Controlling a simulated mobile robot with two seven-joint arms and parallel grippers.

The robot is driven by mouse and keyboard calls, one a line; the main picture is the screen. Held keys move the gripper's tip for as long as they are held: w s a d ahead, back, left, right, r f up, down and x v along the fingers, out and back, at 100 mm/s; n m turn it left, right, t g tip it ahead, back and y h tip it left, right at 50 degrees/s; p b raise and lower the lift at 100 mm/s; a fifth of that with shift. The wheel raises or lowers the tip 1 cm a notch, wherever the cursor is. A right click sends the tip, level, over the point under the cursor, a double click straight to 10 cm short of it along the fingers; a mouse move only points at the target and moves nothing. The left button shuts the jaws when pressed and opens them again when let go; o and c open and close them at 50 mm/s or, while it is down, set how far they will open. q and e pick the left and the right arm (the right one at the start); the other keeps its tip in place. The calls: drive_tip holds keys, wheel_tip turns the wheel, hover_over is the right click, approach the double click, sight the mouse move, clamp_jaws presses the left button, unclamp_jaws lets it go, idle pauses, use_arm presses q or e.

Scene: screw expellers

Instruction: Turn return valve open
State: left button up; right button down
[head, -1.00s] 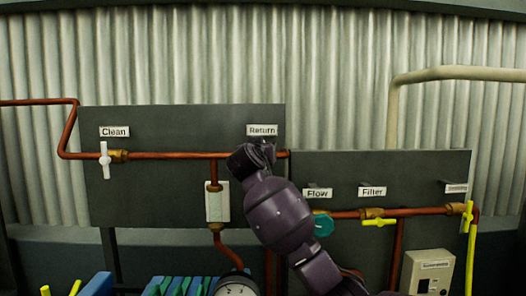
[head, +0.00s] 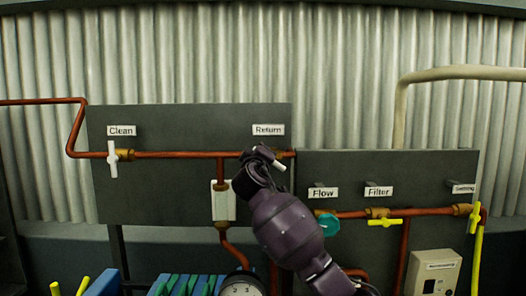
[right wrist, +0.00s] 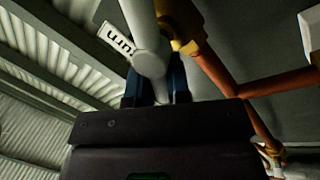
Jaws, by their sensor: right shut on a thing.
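The Return label (head: 268,130) is on the left dark panel, above the copper pipe. The return valve's white handle (head: 279,165) shows beside my right gripper (head: 262,156), slanting down to the right. In the right wrist view the handle (right wrist: 148,42) is a thick white bar running between the two blue-dark fingers of my right gripper (right wrist: 155,88), which is shut on it. The brass valve body (right wrist: 185,25) is just beside the handle there. My gripper hides most of the valve in the head view. My left gripper is not in view.
The Clean valve (head: 113,158) has an upright white handle on the left. The teal Flow valve (head: 328,225) and yellow Filter handle (head: 385,222) sit lower right, near my right arm. A gauge (head: 241,287) and a grey box (head: 434,272) stand below.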

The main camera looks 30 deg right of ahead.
drive_tip(key=n, duration=0.3)
drive_tip(key=n+t+y, duration=0.1)
drive_tip(key=shift+w+a+f+n+p, duration=0.2)
drive_tip(key=shift+f+n+p, duration=0.1)
drive_tip(key=shift+f+p, duration=0.1)
drive_tip(key=shift+f+n+t+y, duration=0.25)
drive_tip(key=shift+n+t, duration=0.05)
drive_tip(key=shift+n, duration=0.8)
drive_tip(key=shift+f+n+t+y, duration=0.2)
drive_tip(key=shift+n+t+y, duration=0.1)
drive_tip(key=shift+n, duration=0.8)
drive_tip(key=c, duration=1.1)
unclamp_jaws()
drive_tip(key=shift+s+a, duration=0.1)
drive_tip(key=b+v, duration=0.2)
drive_tip(key=v, duration=0.8)
drive_tip(key=shift+s, duration=0.35)
drive_tip(key=shift+a+f, duration=0.2)
